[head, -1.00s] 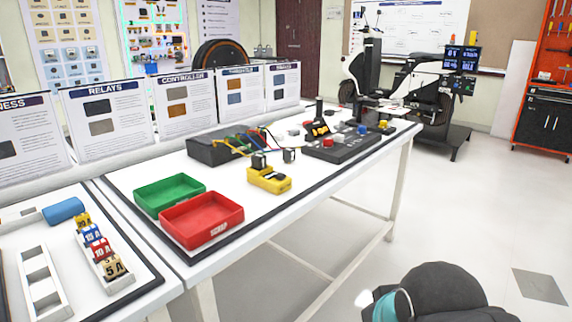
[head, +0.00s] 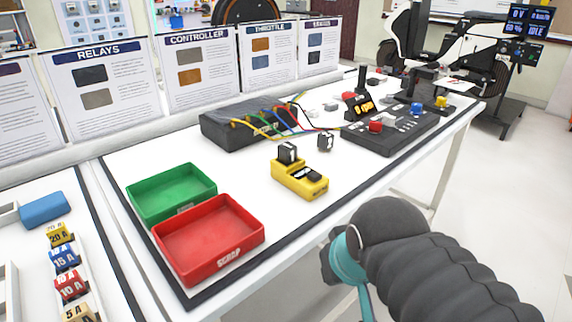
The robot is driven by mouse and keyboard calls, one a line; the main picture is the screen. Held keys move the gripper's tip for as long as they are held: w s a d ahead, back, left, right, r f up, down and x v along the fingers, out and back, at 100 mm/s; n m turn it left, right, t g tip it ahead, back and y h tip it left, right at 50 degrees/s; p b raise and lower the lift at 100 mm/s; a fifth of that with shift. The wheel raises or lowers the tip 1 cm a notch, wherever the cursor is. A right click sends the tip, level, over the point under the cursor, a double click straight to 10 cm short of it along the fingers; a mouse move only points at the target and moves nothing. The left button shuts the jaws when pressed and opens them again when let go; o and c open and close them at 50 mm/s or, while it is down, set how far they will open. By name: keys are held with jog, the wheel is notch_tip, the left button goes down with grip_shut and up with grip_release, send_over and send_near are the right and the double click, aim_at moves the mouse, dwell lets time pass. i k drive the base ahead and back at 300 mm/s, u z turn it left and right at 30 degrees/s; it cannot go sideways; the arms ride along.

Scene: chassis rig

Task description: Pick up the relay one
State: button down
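Two small dark relay cubes with pale markings show in the head view. One relay (head: 288,152) sits on the back end of the yellow tester (head: 300,181). The other relay (head: 325,141) stands on the white table just right of and behind it. The markings are too small to tell which is relay one. My dark arm with a teal ring comes in at the lower right, in front of the table edge. My gripper's fingers do not show, and nothing held is visible.
A green tray (head: 133,210) and a red scrap tray (head: 263,237) stand left of the tester. A dark box (head: 222,137) with coloured wires lies behind it, and a control panel (head: 385,146) to the right. The table front near the tester is clear.

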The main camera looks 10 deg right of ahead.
aim_at(287, 151)
jog(key=z, duration=0.05)
jog(key=k, duration=0.5)
jog(key=z, duration=1.5)
jog(key=i, duration=1.1)
jog(key=u, duration=2)
